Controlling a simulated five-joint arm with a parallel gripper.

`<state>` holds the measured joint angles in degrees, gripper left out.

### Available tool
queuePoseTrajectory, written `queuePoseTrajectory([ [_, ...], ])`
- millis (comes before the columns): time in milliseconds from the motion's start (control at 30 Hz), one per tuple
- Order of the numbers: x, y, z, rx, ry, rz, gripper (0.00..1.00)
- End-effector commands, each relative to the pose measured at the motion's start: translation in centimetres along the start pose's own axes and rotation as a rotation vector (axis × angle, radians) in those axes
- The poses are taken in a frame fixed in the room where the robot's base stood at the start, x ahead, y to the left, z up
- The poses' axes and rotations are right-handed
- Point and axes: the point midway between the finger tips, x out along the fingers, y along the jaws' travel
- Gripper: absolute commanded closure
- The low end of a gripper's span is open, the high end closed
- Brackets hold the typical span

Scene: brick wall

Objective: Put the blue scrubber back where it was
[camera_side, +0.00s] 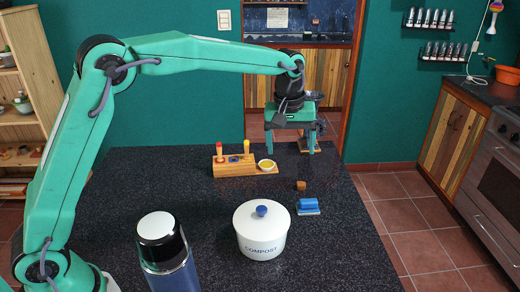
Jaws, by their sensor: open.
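The blue scrubber (307,204) has a blue body on a paler base. It lies on the dark speckled counter, right of the white compost pot, and nothing holds it. My green gripper (291,148) hangs from the arm near the counter's far edge, above and behind the scrubber, with its fingers spread wide and nothing seen between them. A wooden holder (228,168) stands on the counter to the left of my gripper, with a red-topped and a yellow-topped tool upright in it. A small round yellow-topped dish (266,165) sits at its right end.
The white compost pot (261,239) with a blue knob stands left of the scrubber. A blue flask (168,255) with a black and silver top stands at the front left. The counter's right front is clear.

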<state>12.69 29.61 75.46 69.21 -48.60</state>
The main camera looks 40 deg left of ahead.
Motion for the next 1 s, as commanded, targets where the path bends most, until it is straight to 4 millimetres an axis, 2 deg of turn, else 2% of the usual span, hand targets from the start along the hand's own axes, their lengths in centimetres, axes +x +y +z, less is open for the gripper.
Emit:
queuePoseTrajectory([
  [33, -1.3, -1.1, 0.3, 0.018, 0.011, 0.011, 0.19],
  [200, -4.3, -4.2, 1.4, 0.089, 0.046, 0.040, 0.19],
  [500, -8.2, -10.1, 4.3, 0.214, 0.114, 0.079, 0.19],
  [733, -9.9, -14.7, 7.2, 0.310, 0.174, 0.101, 0.19],
  [1000, -10.4, -19.8, 11.0, 0.422, 0.248, 0.114, 0.19],
])
